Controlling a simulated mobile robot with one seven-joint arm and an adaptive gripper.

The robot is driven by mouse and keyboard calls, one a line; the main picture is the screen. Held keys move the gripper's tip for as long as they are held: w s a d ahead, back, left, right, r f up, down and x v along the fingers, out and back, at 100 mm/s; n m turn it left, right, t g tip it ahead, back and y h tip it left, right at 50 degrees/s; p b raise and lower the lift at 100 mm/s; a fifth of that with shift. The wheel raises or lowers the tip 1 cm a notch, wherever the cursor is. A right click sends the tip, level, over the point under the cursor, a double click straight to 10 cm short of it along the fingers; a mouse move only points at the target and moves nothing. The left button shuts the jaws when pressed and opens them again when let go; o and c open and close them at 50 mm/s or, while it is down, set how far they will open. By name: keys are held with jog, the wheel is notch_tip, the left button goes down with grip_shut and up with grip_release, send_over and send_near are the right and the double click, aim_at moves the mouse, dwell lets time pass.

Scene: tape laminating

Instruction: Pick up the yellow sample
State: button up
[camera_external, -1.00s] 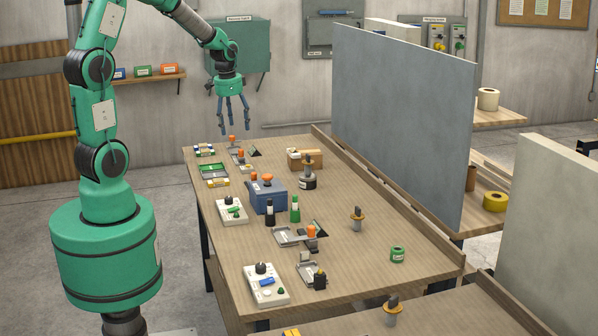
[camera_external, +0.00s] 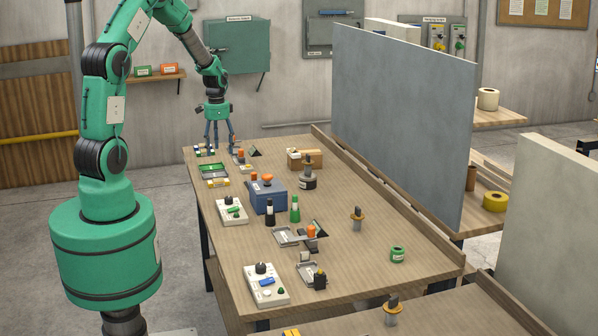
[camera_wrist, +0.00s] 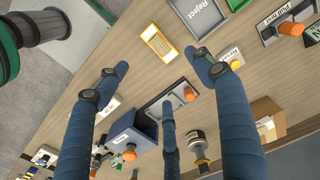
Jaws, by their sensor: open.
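My gripper (camera_external: 219,147) hangs fingers-down above the far left end of the table, with its fingers spread and nothing between them. Its blue fingers also show in the wrist view (camera_wrist: 162,75). Small blue, pale and yellowish pieces (camera_external: 204,151) lie close to the fingertips in the external view, partly covered by them. A flat yellow piece with a pale face (camera_external: 217,183) lies just in front of the green-rimmed tray; it also shows near the top of the wrist view (camera_wrist: 160,44), beyond the fingers.
A blue box (camera_external: 268,198) with an orange knob, bottles and control boxes (camera_external: 231,212) stand nearer. A grey panel (camera_external: 400,120) stands along the right. The table's front right is mostly clear.

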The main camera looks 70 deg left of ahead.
jog(key=shift+f, duration=0.1)
jog(key=b, duration=0.1)
send_over(220, 181)
notch_tip(220, 181, down, 8)
jog(key=shift+w+f, duration=0.15)
jog(key=shift+f, duration=0.05)
dwell(0.4)
jog(key=shift+s+f+b, duration=0.2)
jog(key=shift+f+b, duration=0.2)
jog(key=shift+f, duration=2.2)
jog(key=c, duration=1.3)
